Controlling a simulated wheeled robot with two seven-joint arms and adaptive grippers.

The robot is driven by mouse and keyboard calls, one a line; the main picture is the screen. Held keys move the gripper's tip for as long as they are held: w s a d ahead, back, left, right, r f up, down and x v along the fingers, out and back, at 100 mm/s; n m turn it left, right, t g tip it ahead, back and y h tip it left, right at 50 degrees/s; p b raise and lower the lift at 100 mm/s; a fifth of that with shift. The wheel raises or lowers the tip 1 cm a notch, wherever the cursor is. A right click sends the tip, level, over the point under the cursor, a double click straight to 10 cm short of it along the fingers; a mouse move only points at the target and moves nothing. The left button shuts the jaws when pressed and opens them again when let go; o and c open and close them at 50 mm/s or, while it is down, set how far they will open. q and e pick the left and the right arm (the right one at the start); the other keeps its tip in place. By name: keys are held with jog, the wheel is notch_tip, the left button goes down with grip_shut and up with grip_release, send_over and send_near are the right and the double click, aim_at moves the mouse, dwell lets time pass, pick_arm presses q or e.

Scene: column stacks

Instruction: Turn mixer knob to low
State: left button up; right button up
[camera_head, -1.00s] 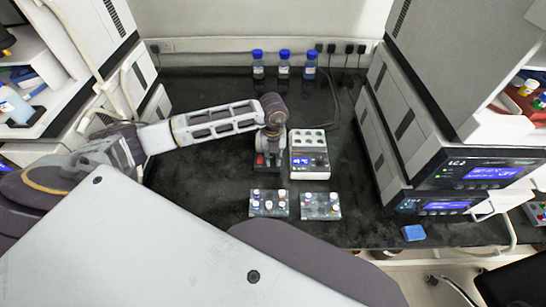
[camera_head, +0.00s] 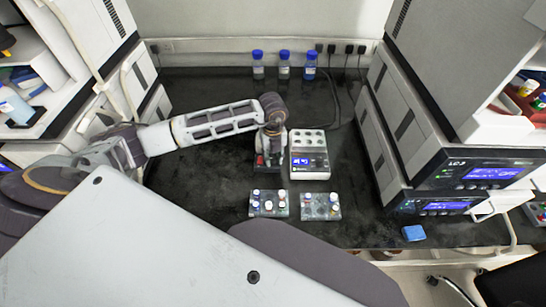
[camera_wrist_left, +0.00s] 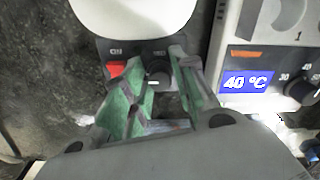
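The mixer is a small dark unit with a white round top, mostly hidden behind my left gripper (camera_head: 267,158) in the head view. In the left wrist view the mixer's dark front panel (camera_wrist_left: 132,48) shows a red switch (camera_wrist_left: 117,68) marked ON and a round dark knob (camera_wrist_left: 158,74). The left gripper's green-padded fingers also show there (camera_wrist_left: 157,68), spread apart with the knob between their tips. I cannot tell whether they touch it. The knob's pointer is not readable. My right gripper is not in view.
A white heating block (camera_head: 309,155) with a blue display reading 40 °C stands close right of the mixer. Two vial racks (camera_head: 269,203) (camera_head: 321,206) lie in front. Blue-capped bottles (camera_head: 284,70) stand at the back. Large instruments flank the dark bench.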

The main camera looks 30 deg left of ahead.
aim_at(273, 158)
pick_arm(q)
notch_tip(273, 158, up, 12)
dwell(1.1)
jog(key=shift+s+f, duration=0.15)
dwell(0.5)
